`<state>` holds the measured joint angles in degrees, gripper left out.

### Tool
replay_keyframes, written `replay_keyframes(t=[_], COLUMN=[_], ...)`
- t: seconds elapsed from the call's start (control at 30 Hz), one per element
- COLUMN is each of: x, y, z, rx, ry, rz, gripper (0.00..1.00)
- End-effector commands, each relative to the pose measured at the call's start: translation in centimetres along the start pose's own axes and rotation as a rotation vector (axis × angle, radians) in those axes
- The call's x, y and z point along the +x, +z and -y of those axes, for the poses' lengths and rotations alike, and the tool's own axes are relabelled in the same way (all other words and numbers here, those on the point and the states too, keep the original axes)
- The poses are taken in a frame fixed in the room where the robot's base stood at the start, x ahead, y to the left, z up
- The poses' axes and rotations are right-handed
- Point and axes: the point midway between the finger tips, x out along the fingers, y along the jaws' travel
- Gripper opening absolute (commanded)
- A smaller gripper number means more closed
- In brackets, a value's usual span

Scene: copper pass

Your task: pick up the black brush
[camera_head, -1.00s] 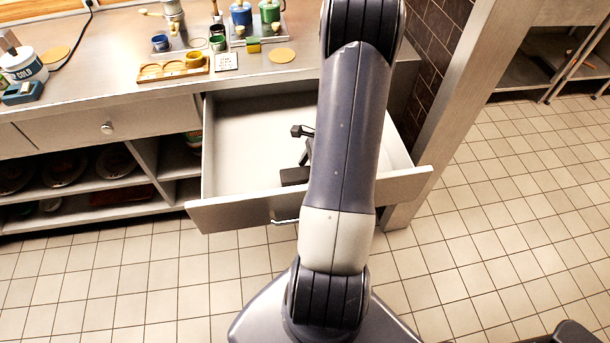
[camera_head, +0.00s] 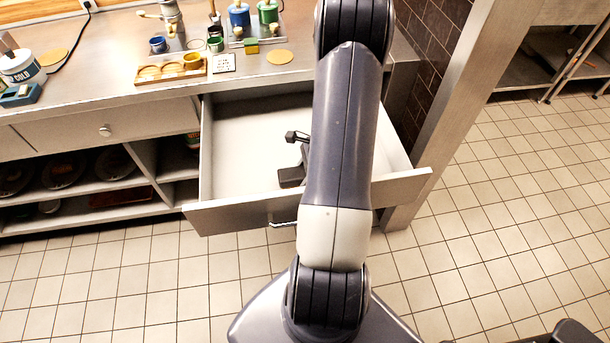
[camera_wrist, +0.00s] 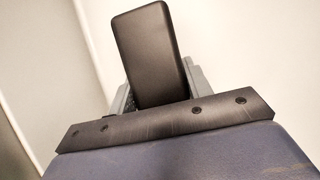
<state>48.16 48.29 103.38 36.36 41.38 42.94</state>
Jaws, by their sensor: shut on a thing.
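The black brush (camera_wrist: 152,52) shows in the wrist view as a dark, rounded block standing out from between the grey fingers of my gripper (camera_wrist: 161,88). My gripper is shut on it. In the head view, a dark block (camera_head: 291,177), which looks like the brush, shows just left of my arm, inside the open drawer (camera_head: 235,150). My arm hides most of the gripper there. I cannot tell whether the brush touches the drawer floor.
The drawer's front panel (camera_head: 240,214) and side walls surround the gripper area. The counter (camera_head: 110,95) above holds a wooden tray (camera_head: 170,74), cups and a white tub (camera_head: 18,64). A metal post (camera_head: 440,120) stands right of the drawer.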

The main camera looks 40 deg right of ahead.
Motion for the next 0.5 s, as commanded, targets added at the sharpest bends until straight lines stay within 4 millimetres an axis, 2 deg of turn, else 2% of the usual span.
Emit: replay_keyframes(t=[0.1, 0.33, 0.5], x=[0.0, -0.2, -1.8], y=[0.0, 0.1, 0.8], z=[0.0, 0.1, 0.1], rx=[0.0, -0.001, -0.002], ry=[-0.001, -0.001, -0.005], rz=[0.0, -0.001, -0.001], gripper=[0.2, 0.2, 0.2])
